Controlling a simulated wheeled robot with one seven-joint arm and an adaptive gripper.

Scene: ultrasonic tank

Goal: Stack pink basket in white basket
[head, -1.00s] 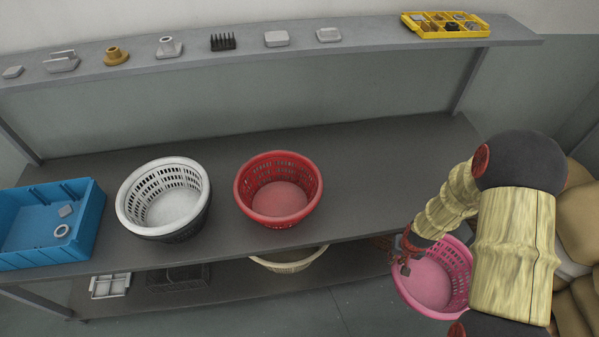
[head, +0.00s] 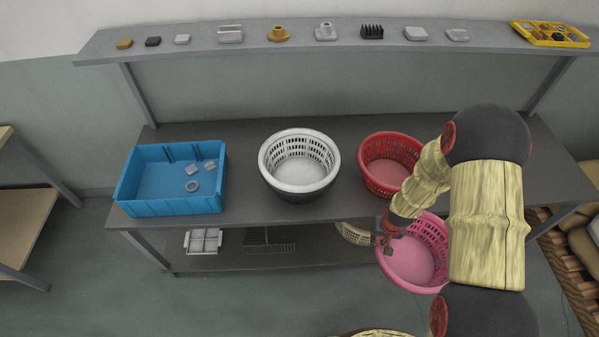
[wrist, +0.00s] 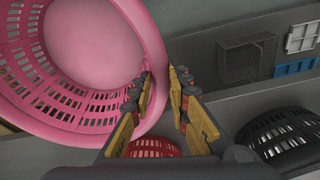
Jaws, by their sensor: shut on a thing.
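The pink basket (head: 416,254) hangs in front of the table's front edge at the right in the head view. My gripper (head: 388,240) is shut on its left rim, and the basket's mouth faces up. In the wrist view the pink basket (wrist: 88,52) fills the upper left, with its rim between the fingers of my gripper (wrist: 160,95). The white basket (head: 300,163) stands upright on the table, left of my gripper. It looks empty inside, and its outside is dark low down.
A red basket (head: 388,163) stands on the table just right of the white one, partly behind my arm. A blue bin (head: 172,192) with small parts stands at the left. A cream basket (head: 355,233) is on the lower shelf. A raised shelf (head: 300,38) with small parts runs behind.

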